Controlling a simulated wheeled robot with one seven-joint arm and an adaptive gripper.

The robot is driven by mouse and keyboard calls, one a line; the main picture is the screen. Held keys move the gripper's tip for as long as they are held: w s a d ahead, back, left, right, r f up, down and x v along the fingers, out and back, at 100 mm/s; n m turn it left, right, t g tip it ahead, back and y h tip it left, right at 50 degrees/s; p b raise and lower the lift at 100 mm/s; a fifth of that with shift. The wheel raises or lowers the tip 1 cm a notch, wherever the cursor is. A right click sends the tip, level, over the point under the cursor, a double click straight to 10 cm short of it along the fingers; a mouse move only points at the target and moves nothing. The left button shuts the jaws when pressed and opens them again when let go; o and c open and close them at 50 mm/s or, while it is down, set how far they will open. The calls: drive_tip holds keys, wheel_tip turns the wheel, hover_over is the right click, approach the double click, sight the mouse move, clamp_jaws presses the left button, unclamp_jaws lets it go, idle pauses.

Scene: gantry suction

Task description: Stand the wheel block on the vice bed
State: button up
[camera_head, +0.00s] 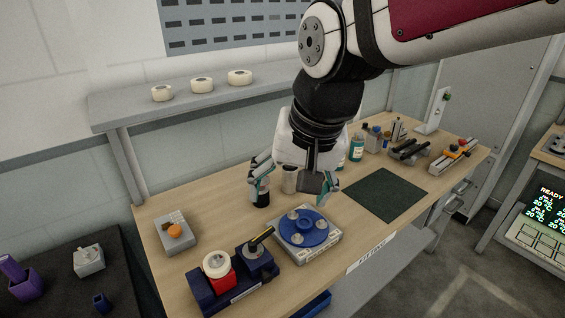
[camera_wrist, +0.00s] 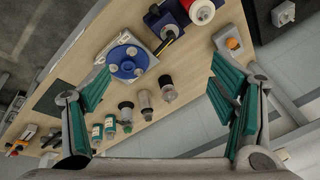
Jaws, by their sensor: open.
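A red block with a white wheel-like ring on top, which I take for the wheel block (camera_head: 221,279), appears to rest on the left part of the dark blue vice (camera_head: 262,265) at the table's front left. The wheel block also shows at the top of the wrist view (camera_wrist: 201,11), beside the vice (camera_wrist: 163,22). Whether it touches the vice bed cannot be told. My gripper (camera_head: 293,190) is open and empty, above the table behind the blue disc fixture, to the right of and behind the vice. Its two teal-padded fingers are wide apart in the wrist view (camera_wrist: 160,92).
The grey fixture with a blue disc (camera_head: 305,228) stands right of the vice. A grey box with an orange knob (camera_head: 176,233) is behind it at left. Bottles and a dark jar (camera_head: 261,194) stand near my gripper. The dark green mat (camera_head: 386,194) is bare.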

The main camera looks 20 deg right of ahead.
drive_tip(key=s+d+r+n+t+h, duration=0.1)
drive_tip(key=s+d+n, duration=0.3)
drive_tip(key=s, duration=0.4)
drive_tip(key=shift+s+r+n+t, duration=0.15)
drive_tip(key=shift+r+n+t, duration=0.15)
drive_tip(key=shift+r+t, duration=0.35)
